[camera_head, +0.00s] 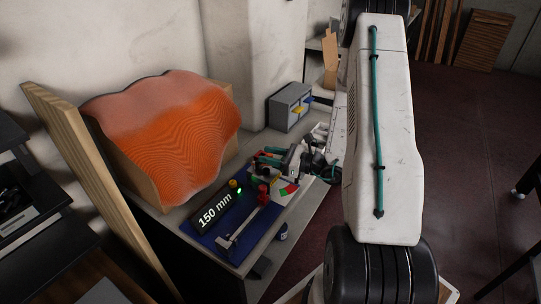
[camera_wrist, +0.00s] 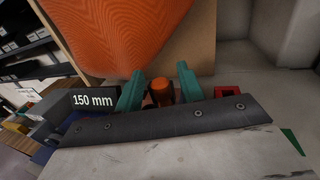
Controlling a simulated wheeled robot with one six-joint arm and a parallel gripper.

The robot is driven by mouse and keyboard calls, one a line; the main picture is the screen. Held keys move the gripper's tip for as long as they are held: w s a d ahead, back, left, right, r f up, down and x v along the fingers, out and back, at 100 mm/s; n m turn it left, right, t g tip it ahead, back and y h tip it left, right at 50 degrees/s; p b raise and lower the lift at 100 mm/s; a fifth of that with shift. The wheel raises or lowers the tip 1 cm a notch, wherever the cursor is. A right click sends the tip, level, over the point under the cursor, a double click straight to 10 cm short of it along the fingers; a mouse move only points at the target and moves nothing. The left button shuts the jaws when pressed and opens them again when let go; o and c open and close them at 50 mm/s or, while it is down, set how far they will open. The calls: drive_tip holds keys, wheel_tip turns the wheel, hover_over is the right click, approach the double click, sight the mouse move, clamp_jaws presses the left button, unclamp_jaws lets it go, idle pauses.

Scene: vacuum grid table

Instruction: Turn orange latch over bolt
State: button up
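My gripper (camera_wrist: 160,88) shows in the wrist view as two teal fingers held apart. An upright orange cylindrical piece (camera_wrist: 161,92) appears between them, closer to the right finger; I cannot tell its depth or whether a finger touches it. Its lower part is hidden by the dark plate of my wrist. In the head view my gripper (camera_head: 266,160) is low over the table's contents, partly hidden by my arm. A small yellow-orange knob (camera_head: 234,184) stands near a green light; I cannot tell whether it is the same piece. No bolt can be made out.
A blue mat (camera_head: 206,235) holds a "150 mm" display (camera_head: 215,210) and a metal tool (camera_head: 240,232). A red piece (camera_head: 263,196) is close by. A large orange rippled panel (camera_head: 175,130) stands behind. A grey cabinet (camera_head: 289,108) stands at the back.

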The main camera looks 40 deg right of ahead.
drive_tip(key=shift+w, duration=0.1)
clamp_jaws()
drive_tip(key=shift+a, duration=0.1)
drive_tip(key=shift+s+a+m+t+h, duration=0.25)
drive_tip(key=shift+m+t+h, duration=0.25)
drive_tip(key=shift+m+h, duration=0.35)
drive_tip(key=shift+s+a+m+t+h, duration=0.25)
drive_tip(key=shift+m+t+h, duration=0.3)
drive_tip(key=shift+h, duration=0.5)
drive_tip(key=shift+s+a+m+t+h, duration=0.15)
drive_tip(key=shift+a+m+t+h, duration=0.15)
drive_tip(key=shift+m+h, duration=0.65)
drive_tip(key=shift+s+a+m+t+h, duration=0.2)
drive_tip(key=shift+m+h, duration=0.35)
drive_tip(key=shift+h, duration=0.8)
drive_tip(key=shift+a, duration=0.1)
